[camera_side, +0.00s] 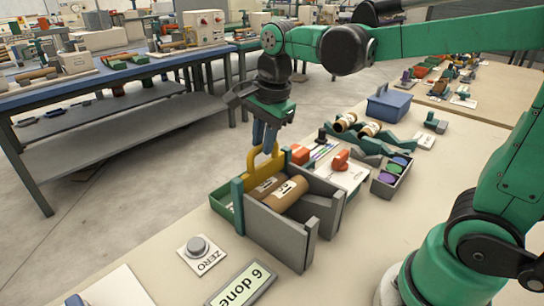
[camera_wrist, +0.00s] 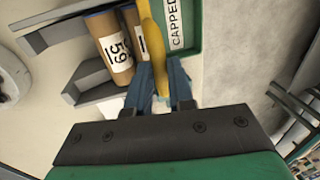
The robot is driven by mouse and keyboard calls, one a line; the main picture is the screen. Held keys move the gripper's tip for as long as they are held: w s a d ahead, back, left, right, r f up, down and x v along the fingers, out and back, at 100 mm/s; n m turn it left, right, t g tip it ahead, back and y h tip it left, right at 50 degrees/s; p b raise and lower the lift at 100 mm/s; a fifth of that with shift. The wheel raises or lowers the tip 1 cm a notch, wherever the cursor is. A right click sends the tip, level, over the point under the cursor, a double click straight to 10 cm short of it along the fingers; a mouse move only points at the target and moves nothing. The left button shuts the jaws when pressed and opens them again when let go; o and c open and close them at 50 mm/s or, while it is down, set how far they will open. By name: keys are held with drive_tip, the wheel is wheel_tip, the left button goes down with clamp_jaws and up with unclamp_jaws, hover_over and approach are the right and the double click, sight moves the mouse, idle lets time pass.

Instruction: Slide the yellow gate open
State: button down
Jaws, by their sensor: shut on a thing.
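The yellow gate (camera_side: 254,170) with its looped handle stands at the far left end of a grey rack (camera_side: 277,232). In the wrist view the gate (camera_wrist: 152,40) runs as a yellow strip between the rack and a green tray. My gripper (camera_side: 265,147) points down over the gate, and its blue fingers are shut on the gate's handle. In the wrist view the fingers (camera_wrist: 160,85) sit on both sides of the yellow handle. Cardboard tubes (camera_side: 287,196) lie in the rack beside the gate, one labelled 59 (camera_wrist: 118,50). The gate's lower part is hidden behind the tubes and rack.
A green tray (camera_side: 221,197) marked CAPPED lies just beyond the gate. A ZERO button (camera_side: 198,247) and a display reading "6 done" (camera_side: 241,284) are in front. A tray of coloured caps (camera_side: 391,178) and a blue toolbox (camera_side: 390,106) stand right.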

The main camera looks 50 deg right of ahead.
drive_tip(key=shift+r, duration=0.25)
drive_tip(key=c, duration=0.8)
unclamp_jaws()
drive_tip(key=r, duration=0.2)
drive_tip(key=s+r, duration=0.1)
drive_tip(key=r, duration=0.2)
drive_tip(key=shift+r, duration=0.25)
